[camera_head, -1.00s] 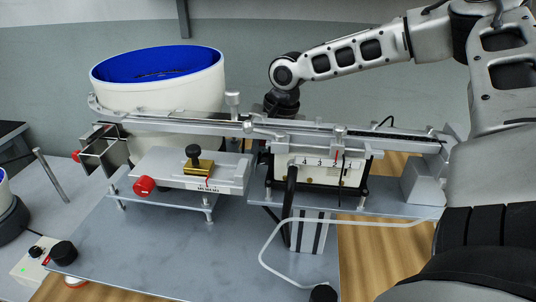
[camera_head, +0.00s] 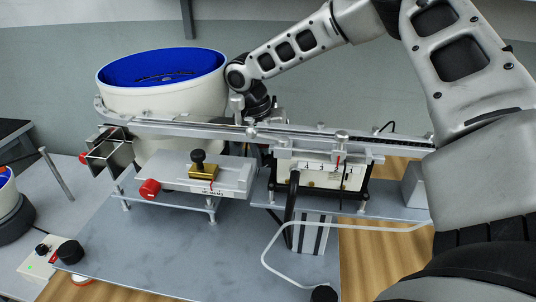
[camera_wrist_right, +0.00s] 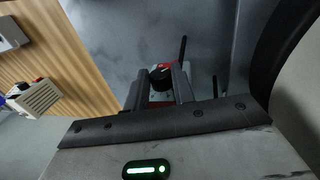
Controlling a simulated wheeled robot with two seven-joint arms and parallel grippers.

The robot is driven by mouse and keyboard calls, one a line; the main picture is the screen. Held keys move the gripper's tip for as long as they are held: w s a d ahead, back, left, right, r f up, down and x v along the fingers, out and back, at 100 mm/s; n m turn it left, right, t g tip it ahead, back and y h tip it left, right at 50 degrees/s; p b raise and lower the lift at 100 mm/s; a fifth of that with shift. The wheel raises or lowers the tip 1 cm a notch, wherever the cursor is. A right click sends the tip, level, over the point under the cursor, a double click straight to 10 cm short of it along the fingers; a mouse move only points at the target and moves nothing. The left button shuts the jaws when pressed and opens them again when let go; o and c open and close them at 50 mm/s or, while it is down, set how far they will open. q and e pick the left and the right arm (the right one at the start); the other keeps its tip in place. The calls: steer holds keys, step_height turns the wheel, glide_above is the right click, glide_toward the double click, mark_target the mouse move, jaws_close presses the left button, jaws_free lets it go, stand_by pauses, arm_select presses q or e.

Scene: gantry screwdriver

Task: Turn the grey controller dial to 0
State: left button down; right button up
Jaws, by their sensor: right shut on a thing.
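The fingers are shut on the dial's two sides. Red parts show beside and below it; most of the controller body is hidden by the fingers, and no scale numbers can be read. In the head view, my right wrist reaches behind the metal rail, next to the white bowl, and the fingertips are hidden there. My left gripper is not in view.
A white feeder bowl with a blue inside (camera_head: 160,68) stands left of my right wrist. The long metal rail (camera_head: 300,137) crosses in front of the wrist. A pale box with knobs (camera_head: 40,257) lies at lower left. The grey plate's front (camera_head: 170,262) is largely clear.

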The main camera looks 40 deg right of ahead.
steer(key=o, duration=1)
